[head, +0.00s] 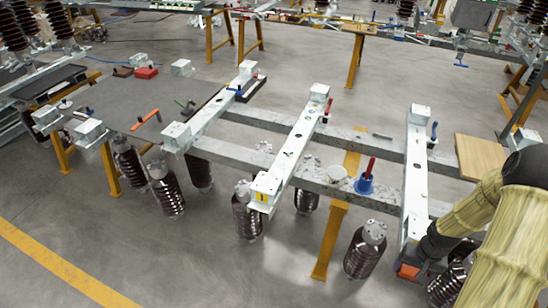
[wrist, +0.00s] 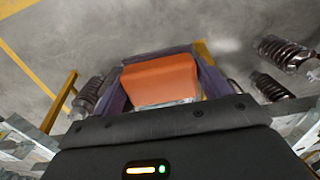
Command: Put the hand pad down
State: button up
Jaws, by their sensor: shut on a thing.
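The hand pad looks like an orange block (wrist: 160,80) in the wrist view, held between the two purple-grey fingers of my gripper (wrist: 158,72). In the head view a small orange part of the pad (head: 407,272) shows at the lower right, by the near end of the right white crossbar (head: 416,180). My arm and gripper hide most of it there. The gripper is shut on the pad. I cannot tell whether the pad touches anything below.
Grey rails (head: 300,178) carry white crossbars, with dark ribbed insulators (head: 365,252) hanging or standing beneath. A wooden board (head: 480,157) lies at the right. A blue cup with a red handle (head: 366,182) stands on the near rail. A grey table (head: 115,108) with tools is at the left.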

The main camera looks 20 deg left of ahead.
jog(key=a+f, duration=0.3)
jog(key=f, duration=0.6)
jog(key=s+a+f, duration=0.1)
jog(key=a+f, duration=0.3)
jog(key=f, duration=0.5)
jog(key=shift+s+a+f, duration=0.15)
jog(key=shift+s, duration=0.1)
